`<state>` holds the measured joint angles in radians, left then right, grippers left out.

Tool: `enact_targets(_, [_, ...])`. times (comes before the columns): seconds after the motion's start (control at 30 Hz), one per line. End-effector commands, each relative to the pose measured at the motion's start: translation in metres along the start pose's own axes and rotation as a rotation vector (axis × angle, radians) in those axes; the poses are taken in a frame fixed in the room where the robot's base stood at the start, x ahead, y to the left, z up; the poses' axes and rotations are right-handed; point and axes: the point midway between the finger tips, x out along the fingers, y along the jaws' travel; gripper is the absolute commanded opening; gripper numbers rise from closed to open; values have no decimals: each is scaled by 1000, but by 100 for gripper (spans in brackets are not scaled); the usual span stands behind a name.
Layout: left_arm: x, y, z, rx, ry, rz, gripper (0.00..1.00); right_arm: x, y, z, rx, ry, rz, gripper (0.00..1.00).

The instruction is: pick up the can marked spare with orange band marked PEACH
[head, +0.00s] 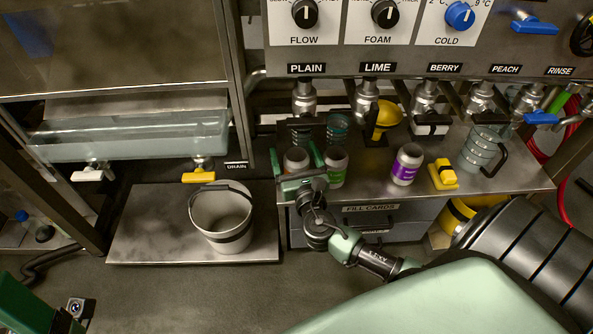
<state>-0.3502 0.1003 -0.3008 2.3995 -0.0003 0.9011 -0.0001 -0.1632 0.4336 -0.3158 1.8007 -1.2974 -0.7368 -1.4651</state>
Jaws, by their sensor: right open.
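A small metal can with an orange band (296,158) stands at the left end of the steel counter below the taps. My right gripper (297,163) is at this can with its green jaws apart, one on each side of it. Whether the jaws touch the can I cannot tell. The gripper body hides the can's lower part, and no "spare" or PEACH lettering on it is readable. Of my left arm only a green part shows at the lower left; its fingers are not visible.
A green-banded can (336,166) stands just right of the gripper, and a purple-banded can (406,164) farther right. A yellow block (443,174) and a grey handled jug (481,150) follow. A grey bucket (221,217) stands on the left tray.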

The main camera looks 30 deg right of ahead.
Motion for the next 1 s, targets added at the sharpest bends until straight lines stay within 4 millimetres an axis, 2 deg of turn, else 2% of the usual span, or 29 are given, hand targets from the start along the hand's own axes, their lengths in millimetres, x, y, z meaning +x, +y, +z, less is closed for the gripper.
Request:
enact_targets(0.17, [0, 0, 0, 0, -1, 0, 80, 0, 0, 0, 0, 0, 0, 84])
enact_targets(0.27, [0, 0, 0, 0, -1, 0, 80, 0, 0, 0, 0, 0, 0, 62])
enact_targets(0.4, [0, 0, 0, 0, -2, 0, 80, 0, 0, 0, 0, 0, 0, 23])
enact_targets(0.43, [0, 0, 0, 0, -2, 0, 80, 0, 0, 0, 0, 0, 0, 20])
enact_targets(0.73, [2, 0, 0, 0, -2, 0, 80, 0, 0, 3, 1, 0, 0, 20])
enact_targets(0.97, [19, 0, -4, 0, 0, 0, 80, 0, 0, 24, 1, -1, 0, 20])
enact_targets(1.0, [19, -1, 1, 4, -24, -1, 80, 0, 0, 25, 1, 0, 0, 20])
